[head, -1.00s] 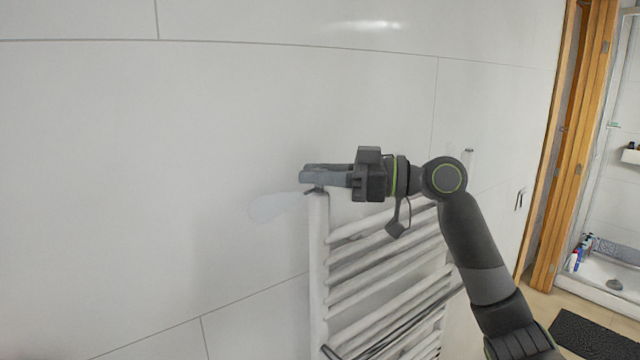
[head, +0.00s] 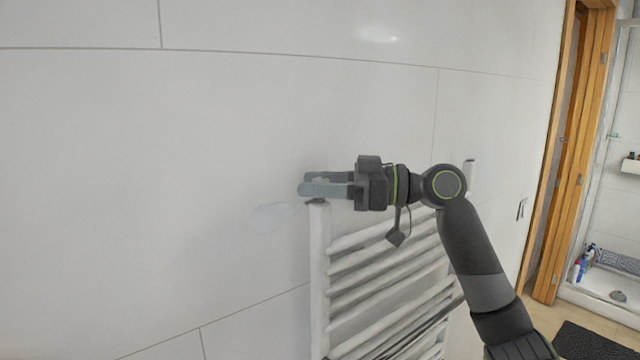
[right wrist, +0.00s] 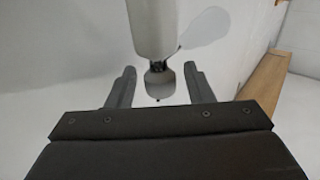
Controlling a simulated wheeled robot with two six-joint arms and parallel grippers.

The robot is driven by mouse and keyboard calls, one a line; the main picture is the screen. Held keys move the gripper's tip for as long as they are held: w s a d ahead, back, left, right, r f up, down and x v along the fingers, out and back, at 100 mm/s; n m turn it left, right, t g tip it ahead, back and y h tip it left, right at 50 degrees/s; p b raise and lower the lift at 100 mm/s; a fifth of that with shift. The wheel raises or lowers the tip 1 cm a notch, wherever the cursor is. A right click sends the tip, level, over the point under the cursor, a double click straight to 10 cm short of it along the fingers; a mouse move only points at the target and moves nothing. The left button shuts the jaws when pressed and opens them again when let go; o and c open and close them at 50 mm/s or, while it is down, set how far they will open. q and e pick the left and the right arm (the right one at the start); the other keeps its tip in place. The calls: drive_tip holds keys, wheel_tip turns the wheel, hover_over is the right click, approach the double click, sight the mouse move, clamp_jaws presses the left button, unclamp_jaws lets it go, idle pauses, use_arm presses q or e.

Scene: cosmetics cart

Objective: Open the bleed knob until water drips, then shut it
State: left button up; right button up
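The white towel radiator (head: 318,245) stands against the wall, with its left upright ending just under my right gripper (head: 304,184). In the right wrist view, the upright (right wrist: 153,28) comes in from the top. The small grey-white bleed knob (right wrist: 160,82) is at its end, past a dark gap. My right gripper (right wrist: 159,80) is open, with one finger on each side of the knob and a visible gap on both sides. In the head view the fingers hide the knob. No water drop can be made out. My left gripper is not in view.
A pale grey patch (head: 275,215) shows on the tiled wall, left of the upright. A wooden door frame (head: 572,150) and a shower tray (head: 610,285) are at the far right. A dark mat (head: 590,342) lies on the floor. The wall left of the gripper is clear.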

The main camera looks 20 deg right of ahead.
drive_tip(key=shift+d, duration=0.15)
drive_tip(key=shift+s+d+f+b, duration=0.1)
drive_tip(key=shift+s+d+b, duration=0.05)
drive_tip(key=shift+d+b, duration=0.2)
drive_tip(key=b+v, duration=0.8)
drive_tip(key=v, duration=0.8)
drive_tip(key=shift+d, duration=0.2)
drive_tip(key=shift+s+a, duration=0.1)
drive_tip(key=shift+s, duration=0.05)
